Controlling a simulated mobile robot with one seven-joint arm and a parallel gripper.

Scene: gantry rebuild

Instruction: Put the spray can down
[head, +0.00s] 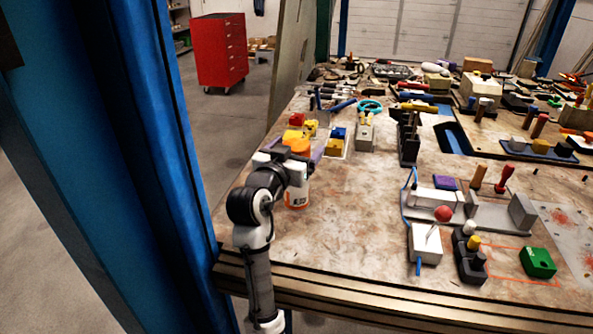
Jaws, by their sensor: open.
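The spray can (297,197), white with an orange label, stands upright at the left part of the workbench (345,235). Its base appears to rest on the bench top. An orange part (299,145), apparently its cap, shows above my gripper. My gripper (287,160) is open at the can's upper part, with its dark fingers close to the can. The arm hides the can's left side, and I cannot tell whether a finger touches it.
Red and yellow blocks (310,128) and a bin with a blue and a yellow block (335,147) are just behind. A grey fixture with a red ball (443,213) and a white box (425,243) are to the right. Bare bench lies between. A blue post (150,150) stands left.

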